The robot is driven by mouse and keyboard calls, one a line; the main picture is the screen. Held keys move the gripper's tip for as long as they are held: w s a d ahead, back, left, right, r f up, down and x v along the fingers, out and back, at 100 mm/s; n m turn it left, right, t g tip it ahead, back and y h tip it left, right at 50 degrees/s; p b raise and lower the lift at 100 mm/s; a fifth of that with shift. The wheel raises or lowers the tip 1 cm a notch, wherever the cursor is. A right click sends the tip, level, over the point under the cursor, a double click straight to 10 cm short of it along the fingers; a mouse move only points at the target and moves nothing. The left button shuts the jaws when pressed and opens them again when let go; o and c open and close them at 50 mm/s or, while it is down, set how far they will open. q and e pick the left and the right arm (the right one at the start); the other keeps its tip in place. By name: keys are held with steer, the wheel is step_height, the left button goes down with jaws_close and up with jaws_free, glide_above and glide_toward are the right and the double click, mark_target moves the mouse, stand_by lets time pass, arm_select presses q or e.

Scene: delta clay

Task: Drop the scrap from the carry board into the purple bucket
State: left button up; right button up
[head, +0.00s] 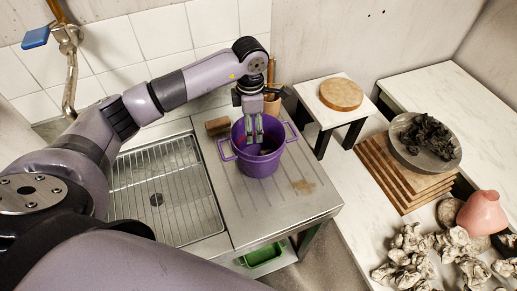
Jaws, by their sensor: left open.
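The purple bucket (259,163) stands upright on the ridged steel drainboard. My left gripper (255,138) points down into the bucket's mouth with its fingers apart. Some small reddish and dark bits show inside the bucket around the fingertips, too small to name. A round wooden board (341,94) lies bare on a small white stand; I cannot tell if it is the carry board. I see no piece of scrap that I can name for sure. My right gripper does not show clearly.
A steel sink with a wire rack (160,195) is left of the bucket. At right are stacked boards (388,180), a grey dish (425,157) of dark scraps, grey lumps (410,240) and a pink vessel (482,212).

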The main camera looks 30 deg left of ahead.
arm_select(q)
step_height(320, 180, up, 12)
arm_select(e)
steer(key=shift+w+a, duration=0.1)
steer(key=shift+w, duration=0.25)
arm_select(q)
steer(key=shift+f, duration=0.1)
stand_by(0.5)
